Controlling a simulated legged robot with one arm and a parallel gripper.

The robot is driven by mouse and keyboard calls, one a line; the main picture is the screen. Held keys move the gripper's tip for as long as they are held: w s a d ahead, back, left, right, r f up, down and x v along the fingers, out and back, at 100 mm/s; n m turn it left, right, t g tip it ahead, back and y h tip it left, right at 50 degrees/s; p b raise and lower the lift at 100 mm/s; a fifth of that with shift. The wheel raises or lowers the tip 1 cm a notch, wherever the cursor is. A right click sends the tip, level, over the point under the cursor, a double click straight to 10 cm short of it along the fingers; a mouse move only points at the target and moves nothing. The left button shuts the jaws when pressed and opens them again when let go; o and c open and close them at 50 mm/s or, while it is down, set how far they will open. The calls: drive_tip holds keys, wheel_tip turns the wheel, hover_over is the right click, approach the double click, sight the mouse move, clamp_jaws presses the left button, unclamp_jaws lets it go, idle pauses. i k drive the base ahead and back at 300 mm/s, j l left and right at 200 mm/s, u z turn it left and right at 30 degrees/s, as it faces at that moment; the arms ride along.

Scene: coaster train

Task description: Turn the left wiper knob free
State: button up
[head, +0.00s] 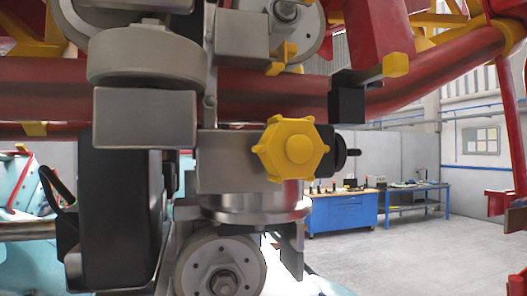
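A yellow star-shaped knob (291,149) with a round raised hub faces me in the middle of the head view. It sits at the right end of a grey metal block (224,160), with a dark round fitting (340,150) just behind it on the right. No other star-shaped knob shows, so I cannot tell from the view alone whether this is the left one. My gripper is not in view, and nothing touches the knob's visible face.
Grey wheels (146,55) and a lower wheel (220,268) crowd around the knob. A red tube rail (250,92) runs behind. A black bracket with a yellow tip (396,65) juts out at upper right. Blue workbenches (340,212) stand beyond open floor at right.

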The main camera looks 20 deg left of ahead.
sight(377, 85)
drive_tip(key=l+u, duration=0.2)
drive_tip(key=u, duration=0.2)
drive_tip(key=l+u, duration=0.2)
drive_tip(key=u, duration=0.2)
drive_tip(key=l+u, duration=0.15)
drive_tip(key=u, duration=0.3)
drive_tip(key=k+l+u, duration=0.1)
drive_tip(key=u, duration=0.3)
drive_tip(key=k+l, duration=0.2)
drive_tip(key=l, duration=0.2)
drive_tip(key=k+l, duration=0.25)
drive_tip(key=l, duration=0.2)
drive_tip(key=i+l+u, duration=0.5)
drive_tip(key=i+l, duration=0.2)
